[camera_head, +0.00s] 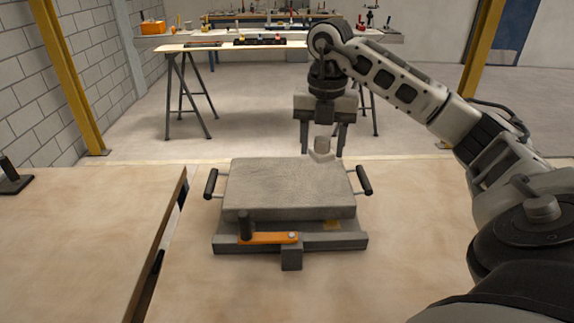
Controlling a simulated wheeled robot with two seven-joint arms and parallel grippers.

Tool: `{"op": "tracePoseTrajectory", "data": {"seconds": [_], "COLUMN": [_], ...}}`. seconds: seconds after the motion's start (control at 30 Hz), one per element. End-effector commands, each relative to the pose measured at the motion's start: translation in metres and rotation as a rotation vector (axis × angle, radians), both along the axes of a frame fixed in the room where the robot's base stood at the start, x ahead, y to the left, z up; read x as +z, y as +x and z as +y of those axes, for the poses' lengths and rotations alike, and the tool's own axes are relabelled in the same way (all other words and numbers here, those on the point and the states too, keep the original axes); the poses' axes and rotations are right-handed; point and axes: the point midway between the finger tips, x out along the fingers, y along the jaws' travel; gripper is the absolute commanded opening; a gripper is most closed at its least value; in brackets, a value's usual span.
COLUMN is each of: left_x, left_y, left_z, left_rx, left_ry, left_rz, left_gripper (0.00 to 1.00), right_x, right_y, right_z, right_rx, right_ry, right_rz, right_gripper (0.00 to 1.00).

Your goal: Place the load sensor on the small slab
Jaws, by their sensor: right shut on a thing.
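The small slab (285,180) is a grey, rough stone block. It lies flat on a grey base (336,242) with black side handles, at the middle of the sand-coloured bed. My right gripper (322,150) points down over the slab's far right part. It is shut on the load sensor (321,147), a small pale grey piece with a rounded upper part and a wider foot. The sensor's foot appears close to the slab's far edge; I cannot tell whether it touches the slab. My left gripper is not in view.
An orange lever clamp (268,238) with a dark knob sits at the base's front. A dark fixture (12,178) stands at far left. Workbenches (240,47) stand behind. The bed's front is clear.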

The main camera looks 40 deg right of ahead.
Motion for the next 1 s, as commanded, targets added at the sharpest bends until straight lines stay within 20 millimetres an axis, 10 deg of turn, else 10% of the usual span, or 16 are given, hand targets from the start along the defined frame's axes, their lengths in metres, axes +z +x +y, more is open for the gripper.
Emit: {"op": "tracePoseTrajectory", "data": {"seconds": [0.4,1.0], "left_x": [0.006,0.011], "left_y": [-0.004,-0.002], "left_z": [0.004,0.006], "left_rx": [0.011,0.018], "left_ry": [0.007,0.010], "left_rz": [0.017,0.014], "left_gripper": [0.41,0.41], "right_x": [-0.061,-0.111], "right_y": [0.082,0.098], "right_z": [0.001,0.000], "right_rx": [0.004,0.003], "right_ry": [0.002,-0.002], "right_rz": [0.003,-0.001], "right_gripper": [0.26,0.26]}}
